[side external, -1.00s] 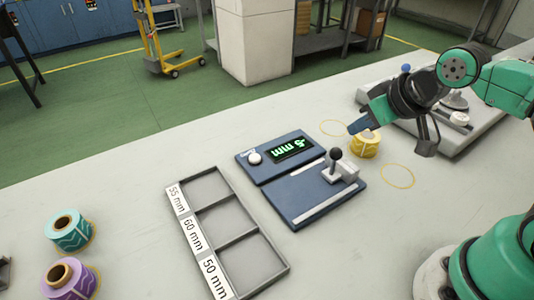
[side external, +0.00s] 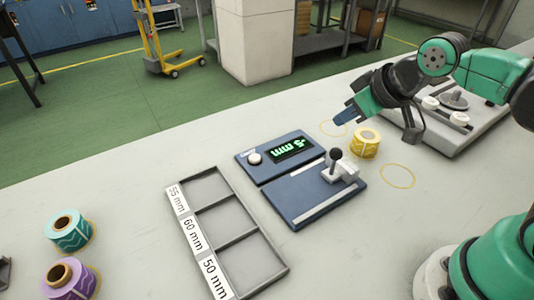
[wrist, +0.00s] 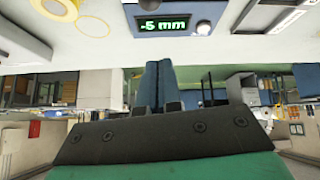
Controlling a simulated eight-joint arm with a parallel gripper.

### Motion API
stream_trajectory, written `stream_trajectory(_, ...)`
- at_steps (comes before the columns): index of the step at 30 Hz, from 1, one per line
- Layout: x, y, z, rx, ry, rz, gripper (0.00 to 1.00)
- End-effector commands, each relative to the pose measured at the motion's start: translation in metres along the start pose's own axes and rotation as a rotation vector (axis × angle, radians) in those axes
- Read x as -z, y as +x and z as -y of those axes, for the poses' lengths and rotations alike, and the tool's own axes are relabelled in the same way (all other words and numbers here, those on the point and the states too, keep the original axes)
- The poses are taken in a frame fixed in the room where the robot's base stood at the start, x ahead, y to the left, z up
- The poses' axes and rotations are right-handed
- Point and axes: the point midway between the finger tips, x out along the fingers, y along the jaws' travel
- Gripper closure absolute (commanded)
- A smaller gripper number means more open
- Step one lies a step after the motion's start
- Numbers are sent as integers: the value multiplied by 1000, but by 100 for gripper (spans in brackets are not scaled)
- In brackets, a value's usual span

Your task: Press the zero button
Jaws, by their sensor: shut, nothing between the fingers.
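The zero button (side external: 254,158) is a round white button at the left end of the blue gauge panel (side external: 242,169). The green display (side external: 292,149) beside it reads -5 mm. In the wrist view the white button (wrist: 203,28) shows near the top, right of the display (wrist: 163,24). My gripper (side external: 344,117) is shut and empty, its blue fingers held above the table, right of and beyond the panel, apart from the button. In the wrist view its fingers (wrist: 158,85) are together.
The black-knobbed lever (side external: 336,154) stands on the blue base. A yellow roll (side external: 365,144) is close to my gripper. The labelled tray (side external: 287,268) lies in front of the gauge; teal (side external: 69,231) and purple (side external: 71,279) rolls stand at left. A grey machine (side external: 490,122) is at right.

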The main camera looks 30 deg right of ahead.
Motion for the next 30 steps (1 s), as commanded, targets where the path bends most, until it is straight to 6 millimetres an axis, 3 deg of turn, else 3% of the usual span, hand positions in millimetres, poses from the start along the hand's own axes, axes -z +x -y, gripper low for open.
stream_trajectory(6, 47, 27, 21, 25, -292, -64, 100)
stream_trajectory(13, 83, 65, 51, 38, -584, -137, 100)
stream_trajectory(21, 98, 93, 73, 38, -768, -186, 100)
stream_trajectory(30, 99, 96, 76, 37, -790, -191, 100)
